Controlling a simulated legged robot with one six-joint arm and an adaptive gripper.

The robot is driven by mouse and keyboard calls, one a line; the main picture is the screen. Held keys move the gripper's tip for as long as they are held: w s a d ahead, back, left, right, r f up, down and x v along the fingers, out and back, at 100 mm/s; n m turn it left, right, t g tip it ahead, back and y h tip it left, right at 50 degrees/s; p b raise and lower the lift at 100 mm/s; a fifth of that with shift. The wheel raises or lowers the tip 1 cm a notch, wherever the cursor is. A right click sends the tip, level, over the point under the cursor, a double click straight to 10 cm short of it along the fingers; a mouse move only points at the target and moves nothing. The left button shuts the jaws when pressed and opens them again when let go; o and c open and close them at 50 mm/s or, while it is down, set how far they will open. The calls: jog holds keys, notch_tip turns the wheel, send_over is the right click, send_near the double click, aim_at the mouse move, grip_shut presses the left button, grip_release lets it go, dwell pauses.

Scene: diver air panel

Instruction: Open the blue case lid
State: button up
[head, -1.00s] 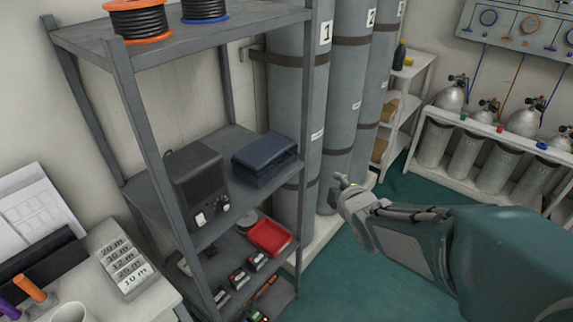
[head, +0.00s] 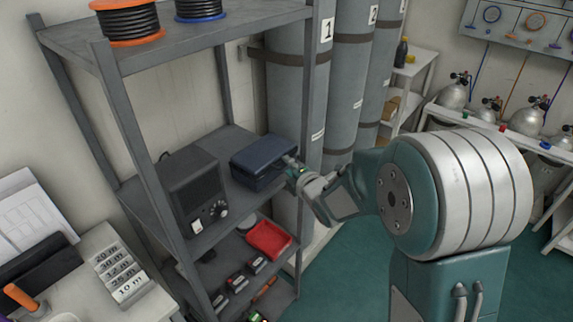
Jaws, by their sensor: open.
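The blue case (head: 258,160) sits on the middle shelf of the grey rack, to the right of a dark radio-like box. Its lid looks closed. My gripper (head: 291,163) is open at the right end of the case, near the front edge of the lid. The fingertips are small in the picture, and I cannot tell whether they touch the case. My arm reaches in from the right, past the rack's front right post.
The dark box (head: 196,190) stands close left of the case. The rack's upper shelf (head: 200,32) carries cable reels above. A red tray (head: 268,239) lies on the shelf below. Tall grey cylinders (head: 347,90) stand behind and right of the rack.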

jog(key=shift+x, duration=0.9)
grip_shut()
jog(key=shift+a+r, duration=0.1)
jog(key=shift+r, duration=0.05)
